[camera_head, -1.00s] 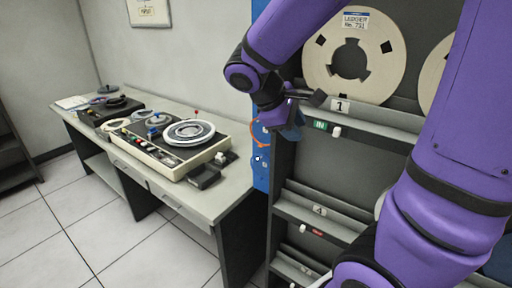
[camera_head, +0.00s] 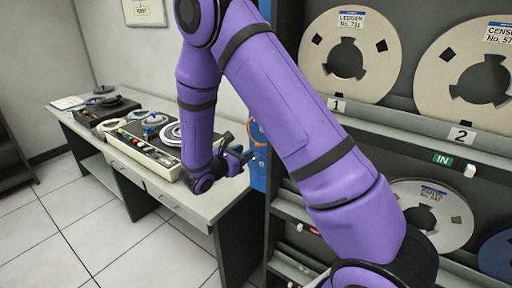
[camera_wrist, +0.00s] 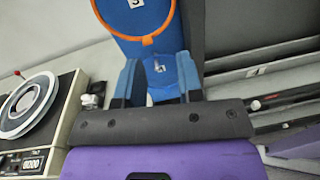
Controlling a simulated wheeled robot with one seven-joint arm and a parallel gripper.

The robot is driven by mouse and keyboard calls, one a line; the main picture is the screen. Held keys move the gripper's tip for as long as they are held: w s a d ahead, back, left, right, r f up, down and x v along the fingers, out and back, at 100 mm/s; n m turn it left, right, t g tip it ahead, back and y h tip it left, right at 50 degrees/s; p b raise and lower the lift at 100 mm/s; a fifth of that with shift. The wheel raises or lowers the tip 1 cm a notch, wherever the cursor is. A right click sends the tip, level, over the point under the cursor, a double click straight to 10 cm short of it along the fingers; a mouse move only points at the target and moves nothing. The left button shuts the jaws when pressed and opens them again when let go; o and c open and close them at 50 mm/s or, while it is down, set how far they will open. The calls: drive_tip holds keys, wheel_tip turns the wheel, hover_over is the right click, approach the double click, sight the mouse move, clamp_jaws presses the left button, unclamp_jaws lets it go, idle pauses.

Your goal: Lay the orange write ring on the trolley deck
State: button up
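The orange ring (camera_head: 251,132) hangs upright against a blue panel (camera_head: 259,176) on the left side of the tape rack. In the wrist view the orange ring (camera_wrist: 148,41) is at the top, in front of the blue panel (camera_wrist: 135,18), beside a label reading 3. My gripper (camera_head: 240,158) is just left of the panel, over the desk's right end. In the wrist view my gripper (camera_wrist: 156,68) is open, its two blue fingers apart and below the ring, with a small white peg between them. No trolley deck can be made out.
A desk (camera_head: 226,196) at left bears a tape recorder (camera_head: 140,148) and another machine (camera_head: 100,110). The tiled floor (camera_head: 60,215) is clear at lower left.

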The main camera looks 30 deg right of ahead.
sight(256, 145)
drive_tip(key=shift+n+t, duration=0.8)
drive_tip(key=shift+n, duration=0.1)
drive_tip(key=shift+w+d+f, duration=0.45)
drive_tip(key=shift+w+d, duration=0.35)
drive_tip(key=shift+d, duration=0.45)
drive_tip(key=shift+w+d+f, duration=0.45)
drive_tip(key=shift+w+d, duration=0.4)
drive_tip(key=shift+d, duration=0.4)
drive_tip(key=shift+w+d+f, duration=0.45)
drive_tip(key=shift+w+d, duration=0.35)
drive_tip(key=shift+d, duration=0.45)
drive_tip(key=shift+c, duration=0.5)
clamp_jaws()
drive_tip(key=shift+r, duration=0.2)
drive_tip(key=shift+r, duration=0.8)
drive_tip(key=shift+a, duration=0.1)
